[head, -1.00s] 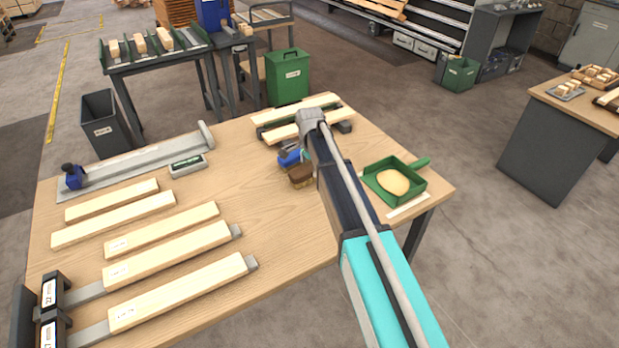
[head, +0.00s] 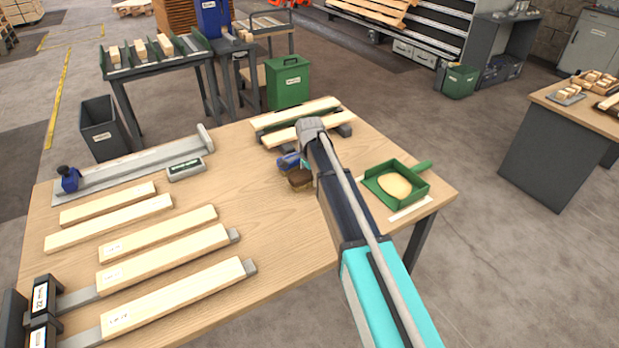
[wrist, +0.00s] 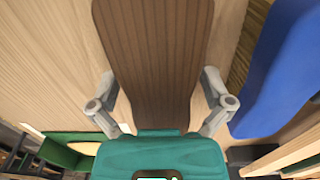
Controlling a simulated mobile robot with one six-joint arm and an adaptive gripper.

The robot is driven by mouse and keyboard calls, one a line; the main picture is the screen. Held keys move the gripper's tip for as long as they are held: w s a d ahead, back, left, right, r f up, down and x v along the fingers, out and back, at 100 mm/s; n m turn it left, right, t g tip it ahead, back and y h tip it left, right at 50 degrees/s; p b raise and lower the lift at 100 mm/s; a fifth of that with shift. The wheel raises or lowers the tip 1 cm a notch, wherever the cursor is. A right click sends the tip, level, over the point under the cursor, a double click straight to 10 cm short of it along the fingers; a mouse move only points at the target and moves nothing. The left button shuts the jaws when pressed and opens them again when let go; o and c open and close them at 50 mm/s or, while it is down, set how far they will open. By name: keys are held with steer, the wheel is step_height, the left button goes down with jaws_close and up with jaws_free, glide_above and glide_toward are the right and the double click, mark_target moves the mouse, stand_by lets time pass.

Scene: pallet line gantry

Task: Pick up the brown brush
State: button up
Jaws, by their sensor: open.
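The brown brush (head: 299,181) lies on the wooden bench in the head view, right by the end of my arm. In the wrist view its brown ribbed body (wrist: 153,55) fills the top middle. My gripper (wrist: 160,90) is open, with one finger on each side of the brush. I cannot tell whether the fingers touch it. In the head view my arm hides most of the gripper and part of the brush.
A blue object (wrist: 285,65) lies close beside the right finger. A green dustpan (head: 420,191) with a pale heap is to the right. Wooden strips on supports (head: 345,129) stand behind. Several strips (head: 165,234) lie on the left.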

steer(key=shift+c, duration=0.3)
steer(key=c, duration=1.2)
step_height(320, 180, up, 3)
steer(key=p, duration=0.2)
steer(key=shift+f+p, duration=0.15)
steer(key=shift+p, duration=0.25)
steer(key=shift+s+d+r+p, duration=0.6)
steer(key=shift+s+r+p, duration=1.1)
steer(key=shift+s, duration=0.55)
steer(key=shift+s+d+r+p, duration=0.65)
steer(key=shift+s+r+p, duration=1.1)
steer(key=shift+s, duration=0.5)
steer(key=shift+s+d+r+p, duration=0.6)
steer(key=shift+s+r+p, duration=1.1)
steer(key=shift+s, duration=0.55)
